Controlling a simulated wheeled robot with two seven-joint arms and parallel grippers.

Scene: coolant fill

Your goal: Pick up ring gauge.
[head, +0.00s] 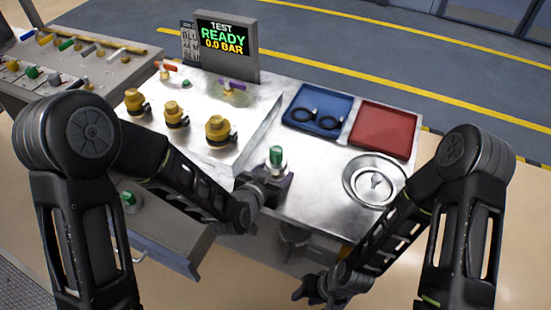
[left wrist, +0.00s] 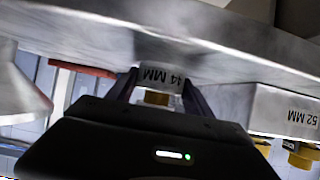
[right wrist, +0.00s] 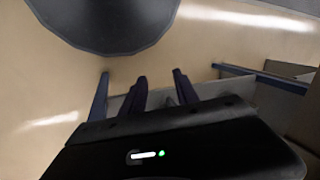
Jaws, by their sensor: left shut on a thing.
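My left gripper (head: 273,174) is shut on a small upright piece with a green top (head: 276,155), at the front edge of the metal bench. In the left wrist view, the piece between the fingers shows a grey face marked 44 MM (left wrist: 161,76) and a brass-coloured part. Two black rings (head: 303,114) (head: 327,123) lie in the blue tray (head: 335,96). I cannot tell for certain which thing is the ring gauge. My right gripper (head: 309,289) is low in front of the bench; its fingers (right wrist: 162,88) are apart and empty.
A red tray (head: 385,112) and a round metal dish (head: 353,190) with a small item are on the bench at right. Several brass fittings (head: 219,128) stand on the raised block at left. A display (head: 226,45) reads TEST READY 0.0 BAR. An open drawer (head: 170,256) juts out at front left.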

